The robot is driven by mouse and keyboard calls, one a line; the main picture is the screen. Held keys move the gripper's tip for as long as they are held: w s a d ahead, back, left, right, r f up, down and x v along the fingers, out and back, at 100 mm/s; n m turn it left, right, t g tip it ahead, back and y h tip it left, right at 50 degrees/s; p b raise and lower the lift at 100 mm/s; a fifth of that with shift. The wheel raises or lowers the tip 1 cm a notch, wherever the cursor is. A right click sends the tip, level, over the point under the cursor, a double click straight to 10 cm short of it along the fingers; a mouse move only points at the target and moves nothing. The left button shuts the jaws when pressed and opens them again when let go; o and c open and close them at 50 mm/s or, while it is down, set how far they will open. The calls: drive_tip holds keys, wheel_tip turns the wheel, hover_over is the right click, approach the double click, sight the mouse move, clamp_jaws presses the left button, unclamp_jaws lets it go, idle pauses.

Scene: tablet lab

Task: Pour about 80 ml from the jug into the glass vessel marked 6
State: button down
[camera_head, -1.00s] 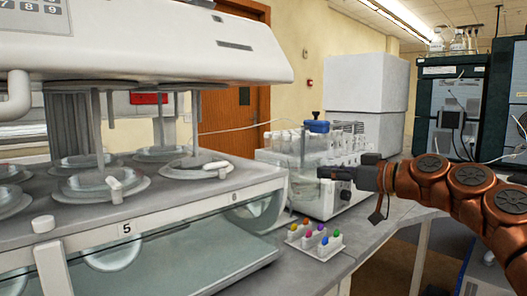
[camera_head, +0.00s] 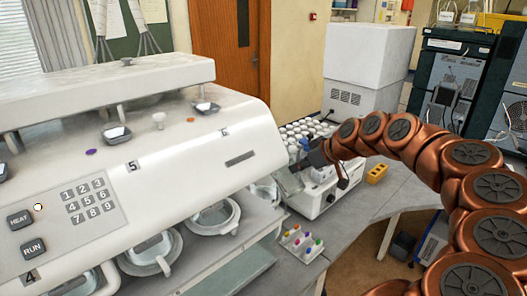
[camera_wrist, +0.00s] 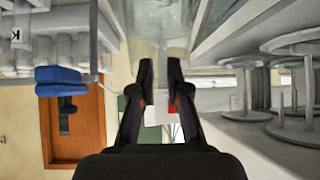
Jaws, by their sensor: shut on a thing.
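My gripper (camera_wrist: 160,62) is shut, with its two black fingers on either side of clear glass at the top of the wrist view. This clear thing appears to be the jug (camera_wrist: 157,20); only part of it shows and its liquid level cannot be told. In the head view my gripper (camera_head: 306,162) is at the right end of the white bath machine, in front of the sample rack. Several glass vessels sit in the bath deck. The rightmost clearly rimmed one (camera_head: 215,217) seems to be vessel 6; its mark is not readable now.
The machine's tilted white head (camera_head: 190,135) overhangs the vessels. Grey bench (camera_head: 350,215) is free to the right.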

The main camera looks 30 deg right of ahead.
drive_tip(key=shift+w+a+r+g+p, duration=0.1)
drive_tip(key=shift+w+r+g+p, duration=0.25)
drive_tip(key=shift+p, duration=0.5)
drive_tip(key=shift+w+f+g+b, duration=0.1)
drive_tip(key=shift+f+g+b, duration=0.25)
drive_tip(key=shift+b, duration=0.55)
drive_tip(key=shift+a+r, duration=0.1)
drive_tip(key=shift+r, duration=0.1)
drive_tip(key=shift+w+r+h, duration=0.15)
drive_tip(key=shift+r+h, duration=0.15)
drive_tip(key=shift+w+a+r+g, duration=0.15)
drive_tip(key=shift+r+g, duration=0.15)
drive_tip(key=shift+g, duration=0.2)
drive_tip(key=shift+w+f, duration=0.1)
drive_tip(key=shift+w+a+g+h, duration=0.1)
drive_tip(key=shift+w+g+h, duration=0.2)
drive_tip(key=shift+w+g, duration=0.4)
drive_tip(key=shift+w+a+r+g+h, duration=0.3)
drive_tip(key=shift+w+r+g, duration=0.3)
drive_tip(key=shift+g, duration=0.3)
drive_tip(key=shift+w+a+r+g, duration=0.1)
drive_tip(key=shift+w+g, duration=0.15)
drive_tip(key=shift+w, duration=0.15)
drive_tip(key=shift+w+a+r+g, duration=0.1)
drive_tip(key=shift+w+g, duration=0.15)
drive_tip(key=shift+w, duration=0.15)
